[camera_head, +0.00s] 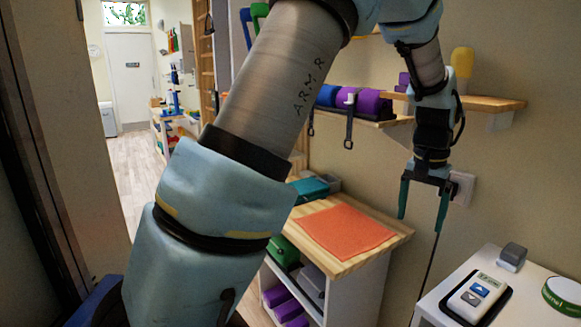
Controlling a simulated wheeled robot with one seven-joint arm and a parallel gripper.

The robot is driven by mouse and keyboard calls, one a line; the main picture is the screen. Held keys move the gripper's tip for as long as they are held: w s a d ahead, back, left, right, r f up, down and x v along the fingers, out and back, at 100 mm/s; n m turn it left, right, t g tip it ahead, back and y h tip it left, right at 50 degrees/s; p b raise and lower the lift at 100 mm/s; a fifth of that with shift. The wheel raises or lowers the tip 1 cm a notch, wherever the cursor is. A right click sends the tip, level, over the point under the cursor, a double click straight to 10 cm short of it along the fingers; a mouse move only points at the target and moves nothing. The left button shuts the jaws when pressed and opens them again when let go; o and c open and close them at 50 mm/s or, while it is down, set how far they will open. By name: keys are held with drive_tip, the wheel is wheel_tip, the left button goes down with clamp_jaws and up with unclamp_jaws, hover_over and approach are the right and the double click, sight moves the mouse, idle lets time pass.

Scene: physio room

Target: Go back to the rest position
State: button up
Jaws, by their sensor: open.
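My gripper (423,206) hangs at the right of the head view, pointing down with its two green fingers apart. It is open, with nothing between the fingers. It is in the air in front of the wall, between the wooden-topped shelf unit and the white table. My arm crosses the middle of the view from lower left to upper right and hides part of the room behind it.
An orange mat (345,232) lies on the wooden-topped unit (397,236). The white table (535,308) at lower right holds a control with arrow buttons (478,295), a grey block (512,256) and a green round tin (566,294). Wall shelves (495,103) are behind my gripper. Open floor (137,180) leads to a door.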

drive_tip(key=w+a+n, duration=0.3)
drive_tip(key=a, duration=1.4)
drive_tip(key=s+a+f+n, duration=0.1)
drive_tip(key=s+a, duration=0.1)
drive_tip(key=a, duration=0.4)
drive_tip(key=s+a+f+n+t, duration=0.1)
drive_tip(key=s+a+n, duration=0.1)
drive_tip(key=a, duration=0.4)
drive_tip(key=s+a+f+n, duration=0.1)
drive_tip(key=s+a, duration=0.2)
drive_tip(key=a, duration=0.3)
drive_tip(key=shift+s+a, duration=0.15)
drive_tip(key=shift+s, duration=0.2)
drive_tip(key=shift+o, duration=0.2)
